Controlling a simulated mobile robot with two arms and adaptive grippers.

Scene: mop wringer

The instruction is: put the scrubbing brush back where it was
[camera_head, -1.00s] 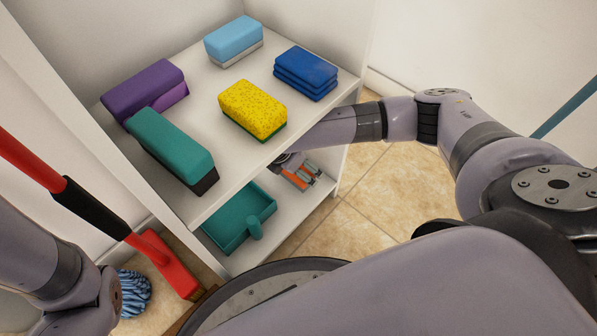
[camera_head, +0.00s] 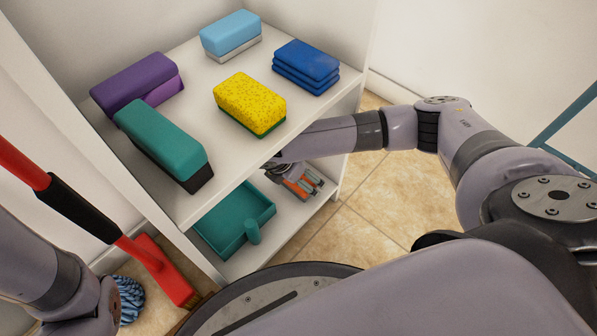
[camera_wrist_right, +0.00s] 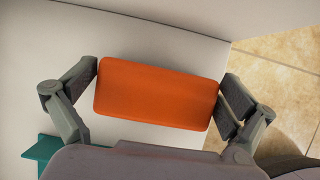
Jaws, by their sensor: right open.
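An orange block (camera_wrist_right: 158,93), which looks like the scrubbing brush, lies on the lower shelf (camera_wrist_right: 150,32); its bristles are hidden. It also shows partly in the head view (camera_head: 296,188). My right gripper (camera_wrist_right: 160,95) is open around it, with one finger beside each short end and narrow gaps visible at the ends. In the head view my right gripper (camera_head: 304,185) reaches in under the upper shelf, which hides part of the wrist. My left arm is at the lower left of the head view, but its gripper is not seen.
The upper shelf (camera_head: 197,211) carries a yellow sponge (camera_head: 249,102), teal (camera_head: 163,139), purple (camera_head: 138,84), light blue (camera_head: 230,33) and dark blue (camera_head: 305,66) blocks. A teal dustpan (camera_head: 226,216) is left of the gripper. A red-headed broom (camera_head: 163,268) stands lower left.

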